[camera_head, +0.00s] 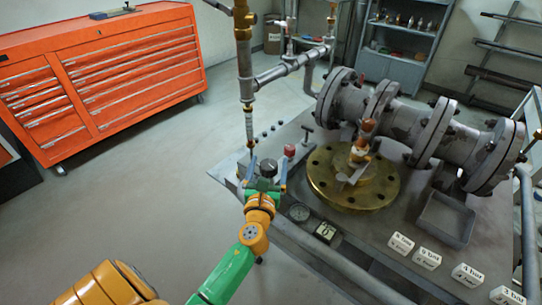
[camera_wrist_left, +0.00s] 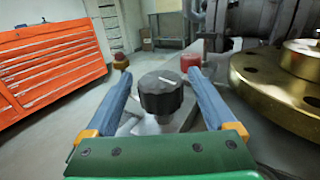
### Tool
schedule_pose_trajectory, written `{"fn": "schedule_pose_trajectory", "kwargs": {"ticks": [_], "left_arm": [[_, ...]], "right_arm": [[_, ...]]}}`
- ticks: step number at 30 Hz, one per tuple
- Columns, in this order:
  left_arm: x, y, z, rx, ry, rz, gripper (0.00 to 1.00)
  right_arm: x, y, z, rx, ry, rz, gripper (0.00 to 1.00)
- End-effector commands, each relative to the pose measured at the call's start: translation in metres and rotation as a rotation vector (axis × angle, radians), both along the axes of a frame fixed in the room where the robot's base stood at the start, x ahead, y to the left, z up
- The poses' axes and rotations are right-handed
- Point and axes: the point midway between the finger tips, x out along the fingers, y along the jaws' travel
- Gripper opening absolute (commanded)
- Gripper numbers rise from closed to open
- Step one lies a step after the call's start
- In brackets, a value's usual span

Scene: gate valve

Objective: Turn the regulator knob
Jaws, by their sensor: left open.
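The regulator knob (camera_wrist_left: 161,93) is a black, ridged knob with a white mark on top, in the middle of the left wrist view. It also shows in the head view (camera_head: 268,167) at the left end of the bench. My left gripper (camera_head: 266,170) is at the knob. In the left wrist view its two blue fingers (camera_wrist_left: 158,78) are spread, one on each side of the knob, with visible gaps. The fingertips reach past the knob in that picture; I cannot tell their exact height. My right gripper is not in view.
A red button (camera_head: 290,150) sits just beyond the knob. A brass flange (camera_head: 370,190) and grey pipework (camera_head: 400,120) stand to the right. An orange tool cabinet (camera_head: 110,70) stands left across open floor.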

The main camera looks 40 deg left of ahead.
Motion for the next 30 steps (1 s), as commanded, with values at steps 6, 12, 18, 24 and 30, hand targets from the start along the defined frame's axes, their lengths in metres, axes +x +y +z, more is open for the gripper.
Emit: {"fn": "schedule_pose_trajectory", "kwargs": {"ticks": [6,12,18,24,30], "left_arm": [[0.022,0.011,0.0,-0.002,-0.001,0.0,0.89],[0.023,0.011,0.0,-0.003,0.0,-0.001,0.89],[0.023,0.011,-0.001,-0.004,0.0,-0.001,0.38],[0.023,0.011,-0.001,-0.004,0.0,-0.002,0.04],[0.023,0.01,0.0,-0.002,0.001,-0.037,0.04]], "right_arm": [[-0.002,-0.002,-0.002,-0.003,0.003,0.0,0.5],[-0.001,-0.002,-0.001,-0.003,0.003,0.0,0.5],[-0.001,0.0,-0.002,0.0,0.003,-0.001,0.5],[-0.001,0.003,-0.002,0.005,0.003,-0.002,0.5],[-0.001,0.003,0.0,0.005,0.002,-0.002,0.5]]}}
